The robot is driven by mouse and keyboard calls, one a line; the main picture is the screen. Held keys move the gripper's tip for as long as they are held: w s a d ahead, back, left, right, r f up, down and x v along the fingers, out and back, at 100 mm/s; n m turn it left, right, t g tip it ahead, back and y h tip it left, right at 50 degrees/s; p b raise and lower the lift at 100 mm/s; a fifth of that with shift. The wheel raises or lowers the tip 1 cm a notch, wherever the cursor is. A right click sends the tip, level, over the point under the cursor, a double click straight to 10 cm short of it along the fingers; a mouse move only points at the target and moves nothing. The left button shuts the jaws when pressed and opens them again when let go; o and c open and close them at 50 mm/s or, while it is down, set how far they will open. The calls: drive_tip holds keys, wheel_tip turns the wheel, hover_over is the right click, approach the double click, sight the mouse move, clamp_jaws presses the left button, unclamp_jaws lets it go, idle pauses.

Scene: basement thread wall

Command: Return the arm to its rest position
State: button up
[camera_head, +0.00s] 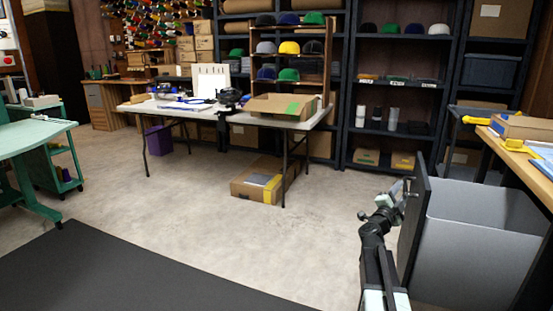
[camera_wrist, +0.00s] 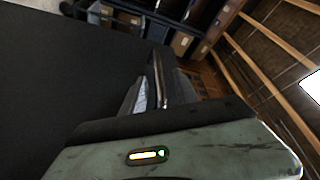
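My arm rises from the bottom right of the head view. A large dark surface (camera_wrist: 60,75) fills the left of the wrist view, close to the fingers.
A white folding table (camera_head: 285,122) stands ahead, with a cardboard box (camera_head: 255,185) below. Shelves with caps line the back. A green table (camera_head: 30,135) is at left. Middle floor is clear.

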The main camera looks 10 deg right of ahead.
sight(406, 183)
drive_tip(key=x, duration=0.5)
drive_tip(key=shift+w+d+f+p, duration=0.1)
drive_tip(key=shift+w+p, duration=0.2)
